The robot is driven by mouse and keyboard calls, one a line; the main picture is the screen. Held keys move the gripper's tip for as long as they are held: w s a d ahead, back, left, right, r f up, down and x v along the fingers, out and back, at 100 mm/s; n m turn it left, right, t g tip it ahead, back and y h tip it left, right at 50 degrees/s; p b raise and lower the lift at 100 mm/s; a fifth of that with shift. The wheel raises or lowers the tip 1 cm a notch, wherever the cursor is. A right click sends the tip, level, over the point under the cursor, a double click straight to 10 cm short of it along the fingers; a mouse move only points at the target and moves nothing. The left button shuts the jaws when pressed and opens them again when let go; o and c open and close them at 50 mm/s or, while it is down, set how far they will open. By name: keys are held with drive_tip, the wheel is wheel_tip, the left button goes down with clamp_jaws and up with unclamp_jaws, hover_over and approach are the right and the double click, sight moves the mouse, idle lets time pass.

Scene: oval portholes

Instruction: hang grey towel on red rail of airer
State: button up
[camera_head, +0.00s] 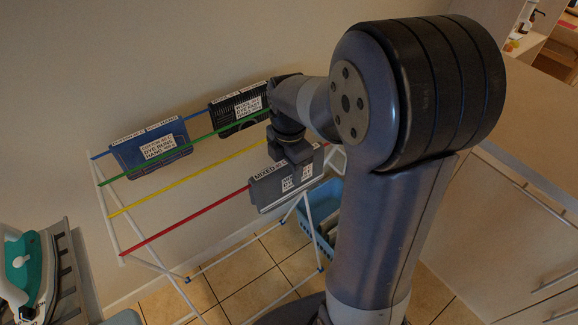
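A grey towel (267,193) with white printed labels hangs at the right part of the red rail (190,222) of the white-framed airer (110,215). The rail runs into its left edge, and the towel looks draped over it. My gripper (299,160) is right at the towel's top edge, pointing down. It overlaps the towel in the picture, and I cannot tell whether the fingers still touch it. The fingertips are too small and dark to show whether they are open or shut.
A blue towel (130,157) and a black towel (228,118) hang at the back, on the blue rail. The green rail (195,139) and yellow rail (180,181) look bare. An iron (22,262) is at left, cabinets (500,230) at right.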

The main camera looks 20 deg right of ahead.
drive_tip(key=o, duration=0.3)
wheel_tip(320, 180, up, 11)
drive_tip(key=shift+f+p, duration=0.1)
drive_tip(key=shift+p, duration=0.2)
drive_tip(key=shift+f, duration=0.1)
idle(0.4)
wheel_tip(320, 180, down, 10)
drive_tip(key=shift+f, duration=0.2)
drive_tip(key=shift+r+p, duration=0.6)
drive_tip(key=shift+r, duration=0.6)
